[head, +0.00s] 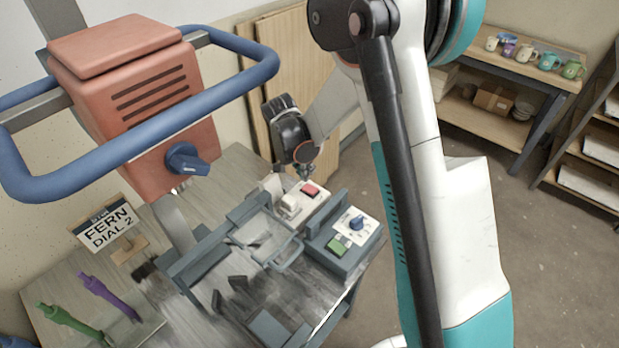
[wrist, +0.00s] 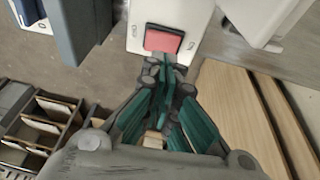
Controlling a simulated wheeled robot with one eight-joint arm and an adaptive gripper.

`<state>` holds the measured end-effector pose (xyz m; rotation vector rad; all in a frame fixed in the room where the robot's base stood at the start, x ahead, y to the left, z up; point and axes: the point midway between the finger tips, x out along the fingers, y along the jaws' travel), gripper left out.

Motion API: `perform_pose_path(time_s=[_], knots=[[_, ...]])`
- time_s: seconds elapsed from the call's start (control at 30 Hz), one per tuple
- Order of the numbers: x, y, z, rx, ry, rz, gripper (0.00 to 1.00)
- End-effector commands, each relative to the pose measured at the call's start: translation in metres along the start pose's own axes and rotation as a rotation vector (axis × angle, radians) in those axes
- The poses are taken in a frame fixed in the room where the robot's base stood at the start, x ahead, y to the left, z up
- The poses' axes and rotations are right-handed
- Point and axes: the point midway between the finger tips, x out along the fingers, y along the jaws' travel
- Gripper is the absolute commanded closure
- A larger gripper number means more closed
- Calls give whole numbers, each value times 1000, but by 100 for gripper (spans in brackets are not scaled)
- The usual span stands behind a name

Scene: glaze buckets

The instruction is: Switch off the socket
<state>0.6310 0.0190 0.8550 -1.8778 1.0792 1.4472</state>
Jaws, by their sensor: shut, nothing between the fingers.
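The socket (head: 297,207) is a white box on the bench with a red rocker switch (head: 311,190) on its face. In the wrist view the red switch (wrist: 163,40) sits near the top centre, on the white face of the socket (wrist: 192,14). My gripper (head: 305,177) is just behind the switch in the head view, its fingers pointing down. In the wrist view my gripper (wrist: 169,70) has its teal-padded fingers closed together, tips at the near edge of the switch. Whether they touch it I cannot tell. The fingers hold nothing.
A grey box with a blue dial (head: 357,222) and a green button (head: 339,245) stands in front of the socket. A mixer with an orange housing (head: 135,95) and blue handlebar rises at left. A sign reading "FERN DIAL 2" (head: 106,222) stands on the bench. Wooden boards (head: 290,60) lean behind.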

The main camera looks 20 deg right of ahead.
Motion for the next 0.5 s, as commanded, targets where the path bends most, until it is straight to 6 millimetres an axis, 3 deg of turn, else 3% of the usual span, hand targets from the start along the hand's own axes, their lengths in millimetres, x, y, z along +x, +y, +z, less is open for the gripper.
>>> perform_pose_path(time_s=[0.23, 0.5], knots=[[-46, 0, 0, -1, 0, 0, 100], [-66, 0, 0, 0, 0, 1, 100]])
